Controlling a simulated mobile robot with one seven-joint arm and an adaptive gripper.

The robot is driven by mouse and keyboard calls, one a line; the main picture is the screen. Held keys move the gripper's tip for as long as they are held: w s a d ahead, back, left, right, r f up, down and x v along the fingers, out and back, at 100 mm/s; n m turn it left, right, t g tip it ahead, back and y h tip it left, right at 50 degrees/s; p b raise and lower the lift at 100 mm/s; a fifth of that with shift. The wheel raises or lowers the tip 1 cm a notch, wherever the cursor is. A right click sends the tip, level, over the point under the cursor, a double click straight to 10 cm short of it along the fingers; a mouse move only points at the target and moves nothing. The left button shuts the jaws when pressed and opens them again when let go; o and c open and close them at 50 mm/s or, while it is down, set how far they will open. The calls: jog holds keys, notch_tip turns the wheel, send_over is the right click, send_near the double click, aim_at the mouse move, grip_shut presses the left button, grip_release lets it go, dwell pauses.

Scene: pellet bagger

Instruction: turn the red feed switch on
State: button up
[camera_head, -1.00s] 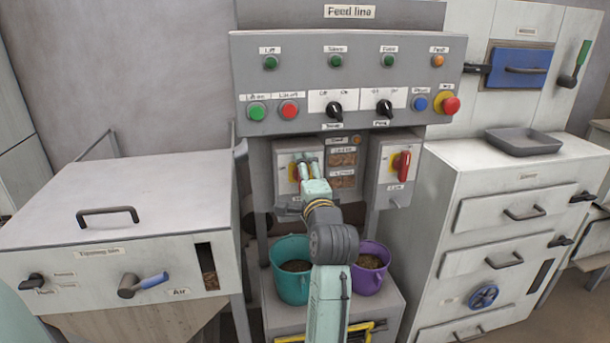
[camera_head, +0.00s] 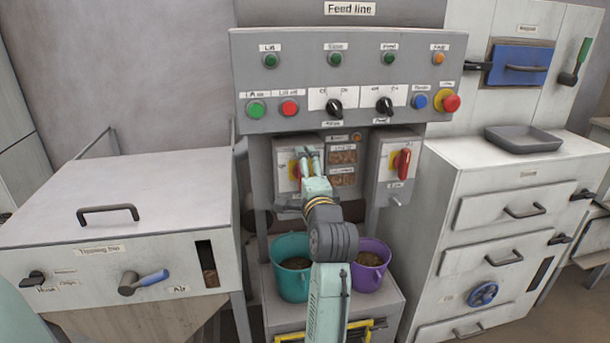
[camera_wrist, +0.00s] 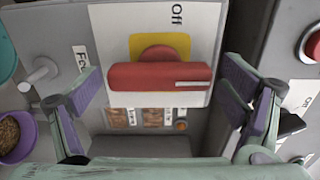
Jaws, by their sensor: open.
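The red feed switch (camera_wrist: 160,77) is a bar handle with a white line near its right end. It sits on a yellow plate (camera_wrist: 182,43) on a pale switch box, with "Off" printed above it in the wrist view. A partly hidden label starting "Fe" is to the left. In the head view its box (camera_head: 283,173) is the left of two under the control panel, and my gripper hides most of the switch. My gripper (camera_wrist: 160,92) is open, one finger off each end of the handle, with small gaps visible; depth is hard to judge.
A second switch box with a red handle (camera_head: 401,163) stands to the right. The control panel (camera_head: 300,75) with buttons and black knobs overhangs both. Teal (camera_head: 290,285) and purple (camera_head: 371,278) buckets stand below. A grey bin (camera_head: 120,200) is left, a drawer cabinet (camera_head: 500,180) right.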

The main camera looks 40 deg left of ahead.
jog(key=v, duration=1.2)
dwell(0.3)
